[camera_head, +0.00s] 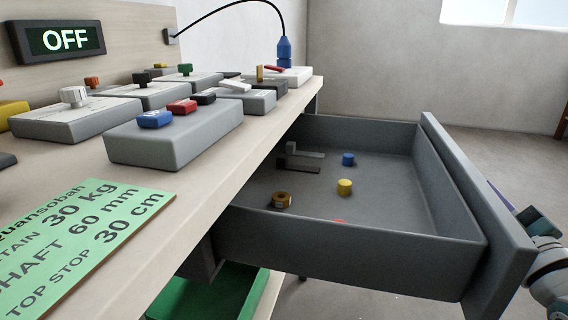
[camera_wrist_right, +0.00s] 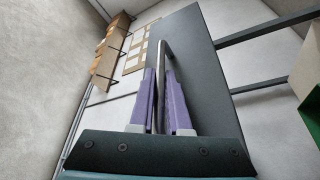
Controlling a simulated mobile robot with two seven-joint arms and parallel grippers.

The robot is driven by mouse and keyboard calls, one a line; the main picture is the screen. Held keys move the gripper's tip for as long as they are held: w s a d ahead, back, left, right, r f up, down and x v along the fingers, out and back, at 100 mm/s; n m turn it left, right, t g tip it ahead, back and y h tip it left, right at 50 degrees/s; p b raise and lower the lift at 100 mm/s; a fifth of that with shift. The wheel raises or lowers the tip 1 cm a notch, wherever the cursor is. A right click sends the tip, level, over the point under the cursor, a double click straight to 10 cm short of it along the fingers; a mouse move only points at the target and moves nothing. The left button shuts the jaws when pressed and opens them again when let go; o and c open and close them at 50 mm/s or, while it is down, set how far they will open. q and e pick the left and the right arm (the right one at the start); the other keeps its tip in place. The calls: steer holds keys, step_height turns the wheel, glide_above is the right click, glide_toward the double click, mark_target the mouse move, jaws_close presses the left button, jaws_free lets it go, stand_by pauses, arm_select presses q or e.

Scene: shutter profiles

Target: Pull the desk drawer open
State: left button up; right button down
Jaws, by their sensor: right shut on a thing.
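The grey desk drawer (camera_head: 345,232) stands pulled well out from under the desk top in the head view, its inside showing. Its front panel (camera_head: 478,200) is at the right. My right gripper (camera_head: 502,198) is at the outer side of this panel, partly hidden by it. In the right wrist view the purple fingers of my right gripper (camera_wrist_right: 160,85) are shut on the metal bar handle (camera_wrist_right: 163,55) of the dark drawer front (camera_wrist_right: 205,75). My left gripper is not in view.
Switch boxes (camera_head: 175,135) and a green sign (camera_head: 85,235) are on the desk top (camera_head: 215,195). Open floor (camera_head: 500,130) lies beyond the drawer.

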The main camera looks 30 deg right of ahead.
steer(key=shift+s+d, duration=0.55)
steer(key=shift+s, duration=0.15)
steer(key=c, duration=0.9)
jaws_free()
steer(key=v, duration=1)
steer(key=shift+p, duration=0.35)
